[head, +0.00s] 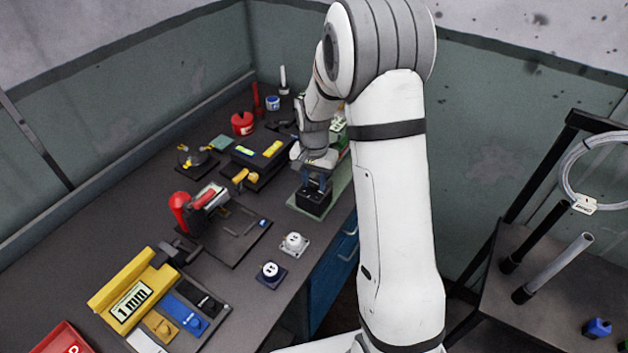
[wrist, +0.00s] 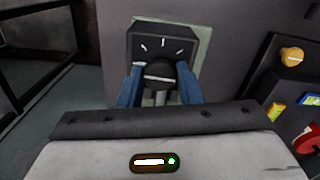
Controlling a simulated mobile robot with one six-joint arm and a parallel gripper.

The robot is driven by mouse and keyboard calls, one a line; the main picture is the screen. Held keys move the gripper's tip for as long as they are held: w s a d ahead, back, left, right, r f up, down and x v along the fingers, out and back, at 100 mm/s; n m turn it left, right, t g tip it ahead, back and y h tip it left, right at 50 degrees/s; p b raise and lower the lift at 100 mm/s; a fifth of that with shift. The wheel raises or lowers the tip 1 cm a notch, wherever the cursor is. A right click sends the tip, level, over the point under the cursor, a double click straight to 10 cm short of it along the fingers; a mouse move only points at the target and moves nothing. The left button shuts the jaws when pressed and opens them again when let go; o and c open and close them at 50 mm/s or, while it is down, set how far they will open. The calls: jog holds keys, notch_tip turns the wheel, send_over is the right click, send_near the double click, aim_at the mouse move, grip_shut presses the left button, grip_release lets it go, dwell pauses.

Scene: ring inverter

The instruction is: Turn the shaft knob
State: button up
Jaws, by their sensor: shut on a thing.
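The shaft knob (wrist: 159,73) is a round black knob with a pale line across it, on a dark block (wrist: 160,40) whose face carries several white tick marks. My gripper (wrist: 159,84) has its blue fingers on either side of the knob and is shut on it. In the head view my gripper (head: 317,179) points down at the black block (head: 314,203), which stands on a pale green mat (head: 333,203) near the bench's right edge. The knob itself is hidden there behind the fingers.
Left of the block are a dark tray with yellow pieces (head: 262,151) and a red-handled tool (head: 180,203). Two small round dials (head: 294,243) stand at the front edge. A yellow "1 mm" holder (head: 130,297) is front left. A side table (head: 555,300) with tubes is at right.

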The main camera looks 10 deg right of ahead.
aim_at(314, 183)
jog(key=m+b, duration=0.2)
jog(key=m, duration=0.1)
jog(key=shift+f+m, duration=0.1)
jog(key=shift+m, duration=0.2)
jog(key=shift+m+b, duration=0.95)
jog(key=shift+m, duration=1.25)
jog(key=shift+r, duration=0.2)
jog(key=o, duration=1)
jog(key=shift+c, duration=0.2)
notch_tip(314, 183, up, 8)
jog(key=shift+f+b, duration=0.15)
jog(key=shift+b, duration=0.35)
